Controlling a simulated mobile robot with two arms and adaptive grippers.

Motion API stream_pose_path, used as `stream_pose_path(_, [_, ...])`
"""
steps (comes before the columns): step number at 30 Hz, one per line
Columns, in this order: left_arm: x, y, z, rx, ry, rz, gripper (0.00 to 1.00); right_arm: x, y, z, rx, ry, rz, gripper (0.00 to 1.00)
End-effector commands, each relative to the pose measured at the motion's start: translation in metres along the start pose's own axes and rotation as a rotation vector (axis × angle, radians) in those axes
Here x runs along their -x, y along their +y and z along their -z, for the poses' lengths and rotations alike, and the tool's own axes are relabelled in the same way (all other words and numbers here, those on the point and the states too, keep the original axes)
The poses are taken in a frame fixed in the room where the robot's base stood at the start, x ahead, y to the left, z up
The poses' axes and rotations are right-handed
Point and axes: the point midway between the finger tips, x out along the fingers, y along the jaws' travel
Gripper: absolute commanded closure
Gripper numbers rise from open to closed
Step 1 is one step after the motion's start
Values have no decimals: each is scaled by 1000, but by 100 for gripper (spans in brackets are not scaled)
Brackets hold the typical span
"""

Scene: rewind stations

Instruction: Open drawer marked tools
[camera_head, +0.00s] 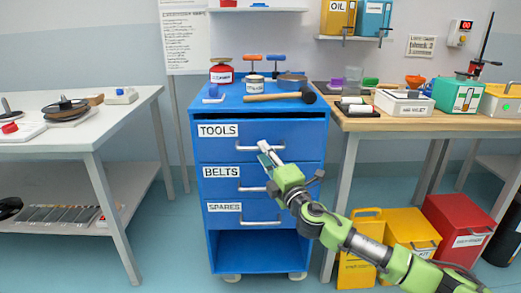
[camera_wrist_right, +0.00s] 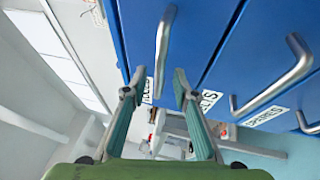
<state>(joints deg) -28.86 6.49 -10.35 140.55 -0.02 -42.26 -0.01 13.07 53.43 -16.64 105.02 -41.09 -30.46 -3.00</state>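The drawer marked TOOLS (camera_head: 232,149) is the top drawer of a blue cabinet (camera_head: 200,240). It looks closed, its front in line with the drawers below. My right gripper (camera_head: 264,151) is at this drawer's front, by the left part of its metal handle (camera_head: 298,141). In the right wrist view the gripper (camera_wrist_right: 160,80) is open, fingers apart. The handle (camera_wrist_right: 164,45) runs down toward the gap between the fingertips. Whether the fingers touch it I cannot tell. My left gripper is not in view.
Drawers marked BELTS (camera_head: 222,171) and SPARES (camera_head: 224,208) sit below, both with bar handles. A hammer (camera_head: 285,97) and other tools lie on the cabinet top. A white table (camera_head: 110,120) stands left, a wooden bench (camera_head: 360,124) right. Yellow and red bins (camera_head: 455,220) stand at lower right.

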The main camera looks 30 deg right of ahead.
Motion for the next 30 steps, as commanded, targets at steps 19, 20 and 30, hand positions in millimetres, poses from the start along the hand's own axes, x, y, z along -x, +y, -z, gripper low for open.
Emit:
stream_pose_path(19, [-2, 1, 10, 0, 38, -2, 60, -30, 0, 0, 0, 1, 1, 74])
stream_pose_path(20, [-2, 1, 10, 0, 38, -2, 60, -30, 0, 0, 0, 1, 1, 82])
stream_pose_path(30, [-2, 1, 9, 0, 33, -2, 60, -30, -1, 0, 0, 1, 1, 100])
